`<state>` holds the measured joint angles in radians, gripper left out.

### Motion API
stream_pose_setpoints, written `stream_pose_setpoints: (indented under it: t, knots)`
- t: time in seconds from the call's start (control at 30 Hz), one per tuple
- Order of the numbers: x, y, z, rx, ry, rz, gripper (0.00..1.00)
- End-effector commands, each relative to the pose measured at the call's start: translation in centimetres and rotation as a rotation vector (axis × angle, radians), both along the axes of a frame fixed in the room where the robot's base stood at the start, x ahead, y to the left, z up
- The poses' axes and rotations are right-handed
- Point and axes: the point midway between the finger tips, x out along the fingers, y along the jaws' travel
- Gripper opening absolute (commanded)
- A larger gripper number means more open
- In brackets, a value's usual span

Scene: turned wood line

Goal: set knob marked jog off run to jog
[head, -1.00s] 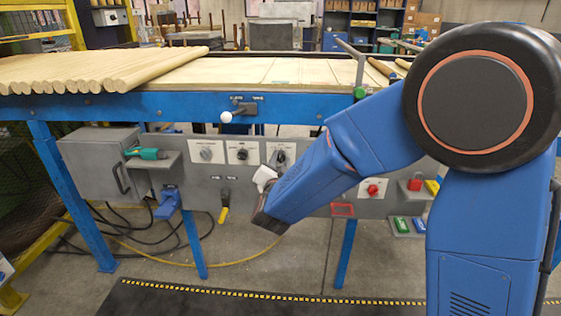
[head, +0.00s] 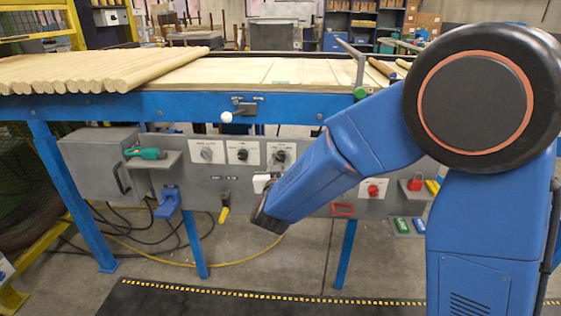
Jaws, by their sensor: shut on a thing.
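A grey control panel (head: 225,180) under the blue frame has three white plates in a row, each with a knob. The left knob (head: 206,153) and the middle knob (head: 242,154) are clear of my arm. My gripper (head: 277,161) is at the right knob (head: 280,156), shut on it; its jaws are small and partly hidden by my blue forearm. The white part of my gripper shows at the forearm's left edge. The plate lettering is too small to read, so I cannot read the knob's setting.
A white-tipped lever (head: 227,117) sticks out above the panel. A green tool (head: 146,153) lies on a shelf at left. A yellow-tipped handle (head: 224,213) hangs below the plates. A red button (head: 373,190) is right of my forearm. Wooden rods (head: 110,70) lie on top.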

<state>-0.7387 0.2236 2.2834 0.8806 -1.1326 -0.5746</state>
Motion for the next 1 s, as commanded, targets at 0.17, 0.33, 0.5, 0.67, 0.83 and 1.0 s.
stream_pose_setpoints:
  t: [0.17,0.33,0.5,0.67,0.83,1.0]
  knots:
    - [-0.03,0.0,-0.05,-0.024,0.002,0.0,0.05]
    - [-0.03,0.0,-0.06,-0.029,0.002,0.0,0.05]
    - [-0.03,0.0,-0.06,-0.028,0.002,0.0,0.05]
    - [-0.02,0.01,-0.05,-0.028,0.002,0.0,0.46]
    - [-0.01,0.01,-0.03,-0.027,0.001,0.0,0.46]
    - [-0.38,0.04,0.0,-0.027,0.001,0.001,0.46]
